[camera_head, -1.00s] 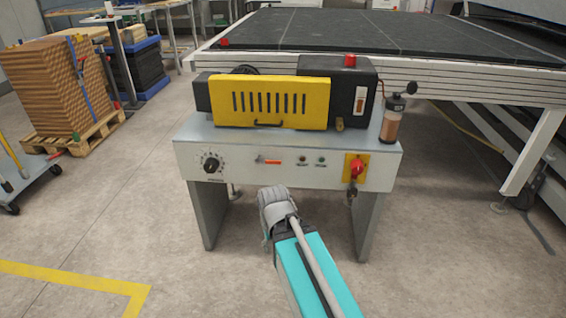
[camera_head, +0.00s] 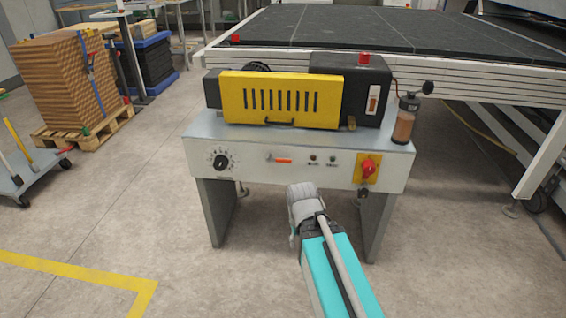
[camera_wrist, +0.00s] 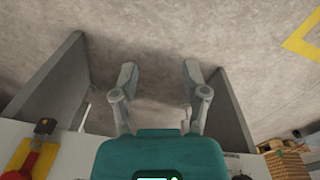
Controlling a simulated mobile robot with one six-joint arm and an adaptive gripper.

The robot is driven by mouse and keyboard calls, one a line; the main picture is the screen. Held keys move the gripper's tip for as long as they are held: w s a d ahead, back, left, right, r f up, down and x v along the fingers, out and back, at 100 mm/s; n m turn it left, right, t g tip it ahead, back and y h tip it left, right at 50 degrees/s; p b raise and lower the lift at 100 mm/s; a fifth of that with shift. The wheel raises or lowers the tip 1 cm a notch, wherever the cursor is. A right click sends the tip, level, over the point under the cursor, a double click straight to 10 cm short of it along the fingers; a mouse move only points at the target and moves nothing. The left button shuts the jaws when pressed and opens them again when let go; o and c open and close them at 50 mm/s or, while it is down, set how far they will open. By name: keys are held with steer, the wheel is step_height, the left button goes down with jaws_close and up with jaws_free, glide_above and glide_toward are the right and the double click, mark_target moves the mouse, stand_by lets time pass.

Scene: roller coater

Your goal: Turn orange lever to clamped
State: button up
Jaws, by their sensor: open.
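The orange lever (camera_head: 283,161) is a small flat bar lying about level on the grey front panel of the roller coater (camera_head: 300,170), between the black dial and two small buttons. In the head view my arm's end is in front of the machine, lower than the lever and a little to its right. I cannot make out the lever in the wrist view.
A red rotary switch (camera_head: 368,170) on a yellow plate is right of the lever; a black dial (camera_head: 220,162) is left. A yellow cover (camera_head: 282,112) and a bottle (camera_head: 404,124) are on top. A large table (camera_head: 480,78) stands behind. Floor in front is clear.

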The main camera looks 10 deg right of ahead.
steer(key=w+d+f+n+t+h+b, duration=0.1)
steer(key=w+d+h+b, duration=0.1)
steer(key=w+h, duration=0.15)
steer(key=n+t+h+b, duration=0.8)
steer(key=n+t, duration=0.1)
steer(key=t, duration=0.3)
glide_toward(284, 162)
steer(key=v, duration=0.3)
steer(key=shift+s+f, duration=0.1)
steer(key=shift+s, duration=0.05)
steer(key=shift+d, duration=0.1)
steer(key=x, duration=1.3)
steer(key=shift+w+d, duration=0.15)
steer(key=shift+w, duration=0.25)
jaws_close()
